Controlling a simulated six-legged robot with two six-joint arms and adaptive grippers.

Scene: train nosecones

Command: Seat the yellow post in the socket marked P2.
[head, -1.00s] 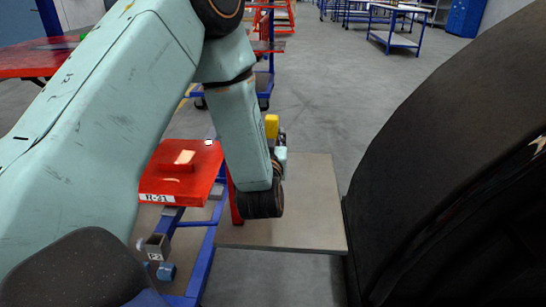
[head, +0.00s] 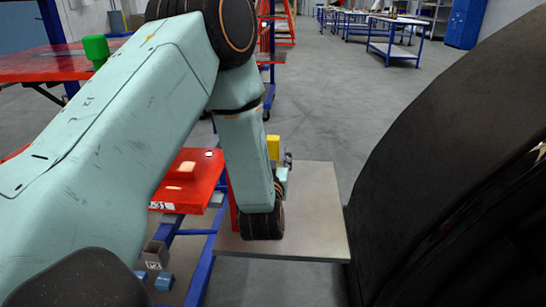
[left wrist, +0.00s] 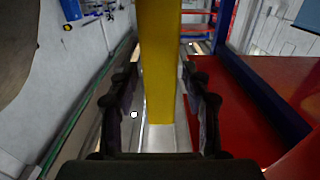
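The yellow post (head: 273,147) shows in the head view as a short block just beyond my left wrist, above the far part of a grey board. In the head view the left gripper (head: 287,163) is mostly hidden by my arm. A grey block with a small, unreadable label (head: 156,254) sits at the lower left. I cannot make out a P2 marking. My right gripper is out of view.
The grey board (head: 315,215) is bare on its right side. A red plate (head: 200,190) on a blue frame lies left of my forearm. A green block (head: 95,48) stands on a red table (head: 50,65) at the far left. A large dark curved body fills the right.

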